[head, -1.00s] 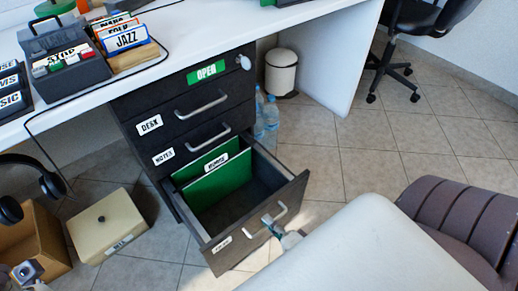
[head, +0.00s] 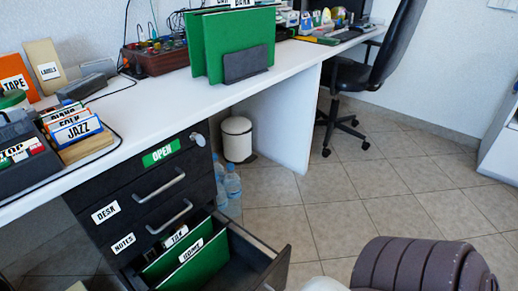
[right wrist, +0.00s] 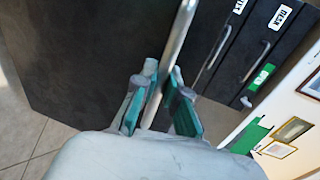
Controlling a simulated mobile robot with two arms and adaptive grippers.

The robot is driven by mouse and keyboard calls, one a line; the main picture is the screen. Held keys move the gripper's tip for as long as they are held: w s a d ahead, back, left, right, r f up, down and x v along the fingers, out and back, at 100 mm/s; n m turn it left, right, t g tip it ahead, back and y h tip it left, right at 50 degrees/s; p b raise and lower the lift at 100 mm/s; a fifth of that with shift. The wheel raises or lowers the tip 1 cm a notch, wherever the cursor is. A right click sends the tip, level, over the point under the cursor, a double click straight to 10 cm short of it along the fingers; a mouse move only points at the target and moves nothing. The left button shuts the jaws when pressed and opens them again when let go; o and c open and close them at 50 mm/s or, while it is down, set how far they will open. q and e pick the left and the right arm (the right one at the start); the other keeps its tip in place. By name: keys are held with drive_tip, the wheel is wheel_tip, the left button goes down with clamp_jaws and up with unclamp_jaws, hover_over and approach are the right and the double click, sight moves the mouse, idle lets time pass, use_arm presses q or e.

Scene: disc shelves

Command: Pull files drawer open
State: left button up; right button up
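The files drawer (head: 277,268) is the lowest drawer of the dark cabinet in the head view. It stands pulled well out, with green folders (head: 195,264) inside at its back. Its front label is out of frame. In the right wrist view, my right gripper (right wrist: 163,74) has its teal-padded fingers on both sides of the silver drawer handle (right wrist: 181,30). The fingertips are close together and appear closed on the bar. In the head view the handle's grip area is cut off at the bottom edge. My left gripper is in neither view.
The DESK drawer (head: 148,190) and NOTES drawer (head: 155,218) above are shut. A white desk (head: 200,100) overhangs the cabinet. Bottles (head: 231,186) and a white bin (head: 236,140) stand beside it.

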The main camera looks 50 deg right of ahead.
drive_tip(key=o, duration=0.5)
drive_tip(key=shift+c, duration=0.2)
drive_tip(key=v, duration=1.2)
